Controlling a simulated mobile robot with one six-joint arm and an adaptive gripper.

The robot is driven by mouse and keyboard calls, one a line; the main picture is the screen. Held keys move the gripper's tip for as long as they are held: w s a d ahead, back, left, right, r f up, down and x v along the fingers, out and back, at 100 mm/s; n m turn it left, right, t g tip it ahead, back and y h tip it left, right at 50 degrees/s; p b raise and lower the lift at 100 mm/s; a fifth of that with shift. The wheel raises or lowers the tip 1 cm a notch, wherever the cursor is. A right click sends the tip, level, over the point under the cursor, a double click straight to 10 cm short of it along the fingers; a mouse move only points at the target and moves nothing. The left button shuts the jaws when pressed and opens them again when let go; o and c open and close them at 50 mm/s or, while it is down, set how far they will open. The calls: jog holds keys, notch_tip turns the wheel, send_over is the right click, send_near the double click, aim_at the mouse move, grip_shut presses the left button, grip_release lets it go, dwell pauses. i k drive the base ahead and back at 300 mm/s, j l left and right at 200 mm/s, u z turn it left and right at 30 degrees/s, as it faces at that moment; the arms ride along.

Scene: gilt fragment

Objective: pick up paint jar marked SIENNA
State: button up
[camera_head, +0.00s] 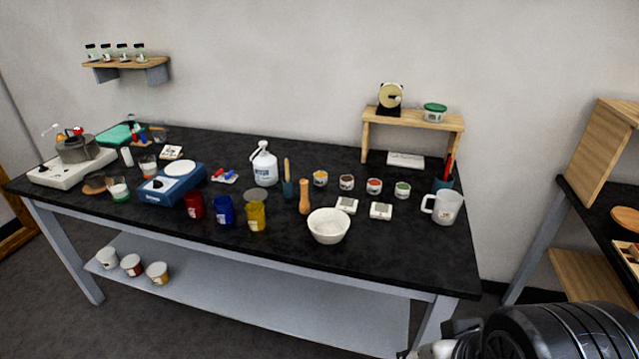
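A row of small paint jars stands on the black table, right of centre: one with yellow-orange contents (320,179), one brown (346,182), one red-orange (374,186) and one green (402,190). Their labels are too small to read, so I cannot tell which is marked SIENNA. The jars stand upright and apart. More small jars stand on the lower shelf: a whitish one (107,259), a red one (131,265) and an ochre one (157,273). Part of my arm shows at the bottom right corner, but my gripper's fingers are not in view.
In front of the jar row are a white bowl (328,227), a wooden pestle-like tool (305,197) and two small white devices (346,206) (381,211). A white mug (443,208) stands to the right. A wooden riser (415,119) stands behind. Bare black tabletop lies at front right.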

aim_at(374, 186)
jog(key=j+z, duration=0.45)
jog(key=j, duration=0.5)
jog(key=i+j, duration=0.1)
jog(key=i, duration=0.7)
jog(key=i+l+z, duration=0.1)
jog(key=z, duration=0.2)
jog(key=i+l+z, duration=0.1)
jog(key=z, duration=0.15)
